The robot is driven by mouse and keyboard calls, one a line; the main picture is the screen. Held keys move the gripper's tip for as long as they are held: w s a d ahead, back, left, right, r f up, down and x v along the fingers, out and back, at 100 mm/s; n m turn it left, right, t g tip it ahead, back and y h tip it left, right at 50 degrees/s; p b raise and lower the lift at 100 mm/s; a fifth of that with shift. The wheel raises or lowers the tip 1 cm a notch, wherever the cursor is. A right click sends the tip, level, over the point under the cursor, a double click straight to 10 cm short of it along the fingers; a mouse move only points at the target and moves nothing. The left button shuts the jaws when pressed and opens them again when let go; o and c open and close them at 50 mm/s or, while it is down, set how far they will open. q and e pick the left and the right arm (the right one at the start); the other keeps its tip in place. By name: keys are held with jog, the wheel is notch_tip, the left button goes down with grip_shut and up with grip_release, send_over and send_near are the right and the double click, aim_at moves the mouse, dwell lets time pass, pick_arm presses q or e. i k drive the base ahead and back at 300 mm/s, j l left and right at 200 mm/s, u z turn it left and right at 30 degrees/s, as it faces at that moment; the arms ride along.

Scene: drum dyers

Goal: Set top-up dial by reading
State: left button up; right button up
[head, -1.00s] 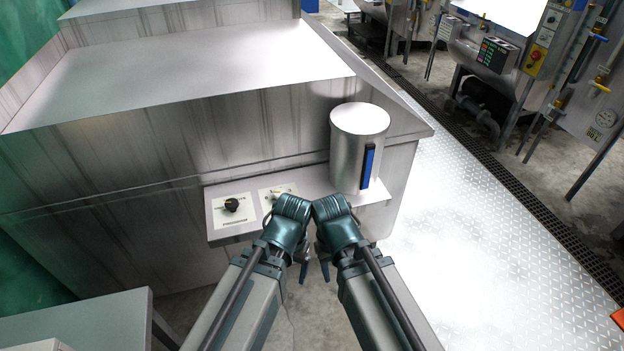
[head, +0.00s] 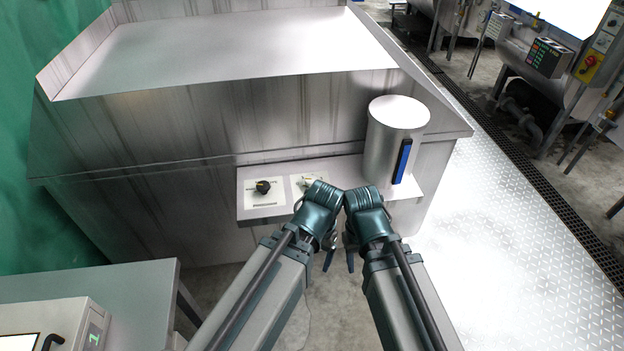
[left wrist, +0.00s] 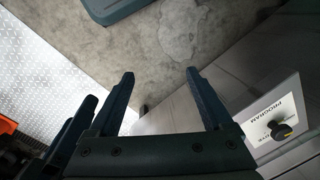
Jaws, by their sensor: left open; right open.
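A black round dial (head: 263,187) sits on a white plate on the left of the grey shelf panel. In the left wrist view this black dial (left wrist: 280,130) has a plate reading "PROGRAM". A second, pale dial (head: 308,181) is beside it to the right, partly hidden by my left gripper. Its markings are too small to read. My left gripper (head: 328,259) is in front of the panel, pointing down, touching neither dial; its two fingers stand apart and empty in the left wrist view (left wrist: 159,73). My right gripper (head: 350,262) is close beside it, open.
A metal canister (head: 392,145) with a blue strip stands at the panel's right end. A large steel vat (head: 230,110) rises behind. Bright tread-plate floor (head: 500,260) is clear at right.

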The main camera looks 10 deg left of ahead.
aim_at(309, 179)
jog(key=l, duration=0.65)
jog(key=k+l, duration=0.1)
jog(key=l, duration=0.55)
jog(key=u, duration=3.05)
jog(key=z, duration=2.45)
